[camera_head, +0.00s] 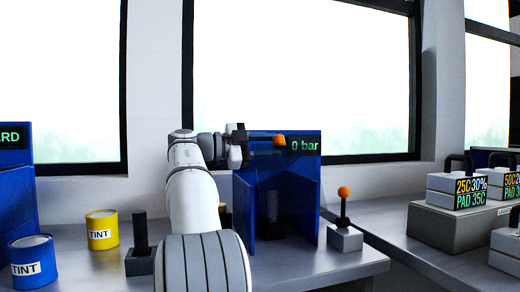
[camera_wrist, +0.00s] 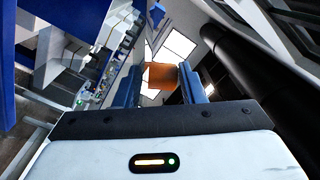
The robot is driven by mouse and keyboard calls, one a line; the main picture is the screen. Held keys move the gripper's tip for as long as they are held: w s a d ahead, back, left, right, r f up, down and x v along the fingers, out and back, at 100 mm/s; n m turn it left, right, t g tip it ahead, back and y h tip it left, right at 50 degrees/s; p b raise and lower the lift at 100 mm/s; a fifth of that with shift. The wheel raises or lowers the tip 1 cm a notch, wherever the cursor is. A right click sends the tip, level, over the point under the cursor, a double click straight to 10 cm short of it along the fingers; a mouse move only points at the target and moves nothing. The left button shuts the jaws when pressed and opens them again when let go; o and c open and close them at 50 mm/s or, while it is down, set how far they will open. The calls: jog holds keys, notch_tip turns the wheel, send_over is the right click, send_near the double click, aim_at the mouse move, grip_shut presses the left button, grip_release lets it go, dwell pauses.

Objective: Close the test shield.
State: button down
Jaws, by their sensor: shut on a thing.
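The blue test stand (camera_head: 243,211) is on the bench in the head view, with a "0 bar" display (camera_head: 304,145) at its top right. An orange grip (camera_head: 279,140) is level with the stand's top edge, beside the display. My gripper (camera_head: 272,146) reaches it from the left and is shut on it. In the wrist view the orange grip (camera_wrist: 160,76) sits between the two blue-grey fingers of my gripper (camera_wrist: 160,84). I cannot clearly make out the shield panel or its angle. A dark cylindrical piece (camera_head: 272,207) stands inside the stand.
An orange-knobbed lever (camera_head: 344,193) on a grey box stands right of the stand. Yellow (camera_head: 102,230) and blue (camera_head: 32,263) tint cans and a dark upright holder (camera_head: 141,245) are to the left. Grey units with displays (camera_head: 470,188) stand on the right bench.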

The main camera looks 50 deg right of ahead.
jog(key=shift+s+f, duration=0.15)
jog(key=shift+f, duration=0.4)
jog(key=c, duration=1.1)
grip_release()
jog(key=shift+r, duration=0.1)
jog(key=shift+a, duration=0.15)
